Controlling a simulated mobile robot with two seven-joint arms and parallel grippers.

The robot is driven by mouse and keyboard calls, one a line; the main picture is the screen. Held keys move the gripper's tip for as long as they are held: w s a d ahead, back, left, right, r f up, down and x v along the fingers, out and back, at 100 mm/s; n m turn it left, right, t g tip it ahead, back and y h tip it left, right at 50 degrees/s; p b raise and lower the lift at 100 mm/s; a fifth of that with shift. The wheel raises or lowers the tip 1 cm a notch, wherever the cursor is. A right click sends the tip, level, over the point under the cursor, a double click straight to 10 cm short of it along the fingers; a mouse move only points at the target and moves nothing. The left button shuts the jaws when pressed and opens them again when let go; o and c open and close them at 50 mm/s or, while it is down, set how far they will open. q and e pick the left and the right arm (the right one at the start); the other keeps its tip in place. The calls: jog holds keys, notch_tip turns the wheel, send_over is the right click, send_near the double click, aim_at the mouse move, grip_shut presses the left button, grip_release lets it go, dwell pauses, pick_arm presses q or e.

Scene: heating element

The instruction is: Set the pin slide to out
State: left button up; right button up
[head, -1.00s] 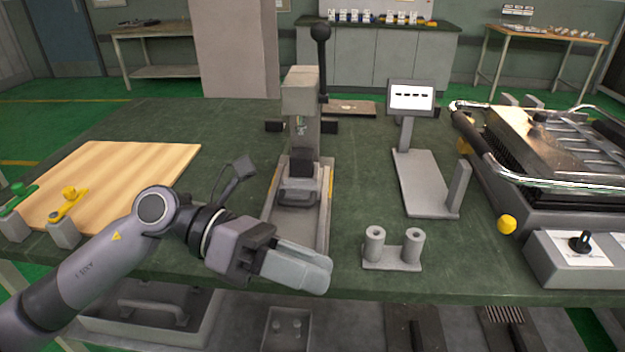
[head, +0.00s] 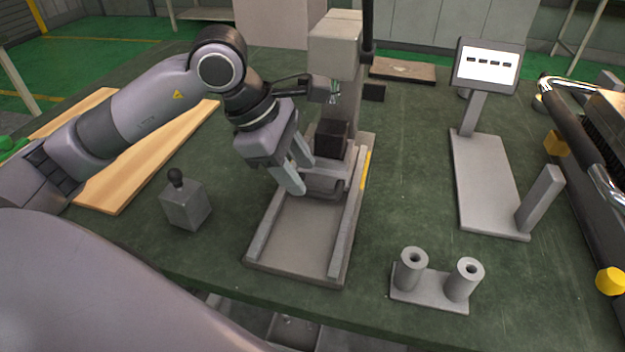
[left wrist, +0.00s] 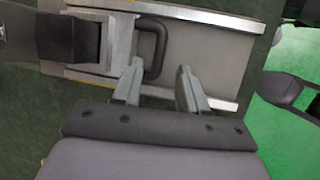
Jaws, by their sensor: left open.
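The pin slide appears to be the grey sliding piece with a dark U-shaped handle (head: 328,190) in the rails of the press base (head: 300,238). It sits below the press head, in front of a black block (head: 331,140). The handle also shows in the left wrist view (left wrist: 162,48). My left gripper (head: 302,178) is open and empty, pointing down at the handle's left side. In the left wrist view its fingertips (left wrist: 160,69) lie on either side of the handle's front bar; I cannot tell whether they touch. My right gripper is not in view.
The press head (head: 336,45) rises behind the gripper. A grey block with a black knob (head: 186,207) stands to the left. A two-post holder (head: 430,290) and a small screen stand (head: 487,180) are to the right. The front rail channel is empty.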

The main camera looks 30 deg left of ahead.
aim_at(314, 192)
pick_arm(q)
jog(key=x, duration=0.4)
jog(key=shift+w+d+f, duration=0.1)
jog(key=shift+f, duration=0.1)
grip_shut()
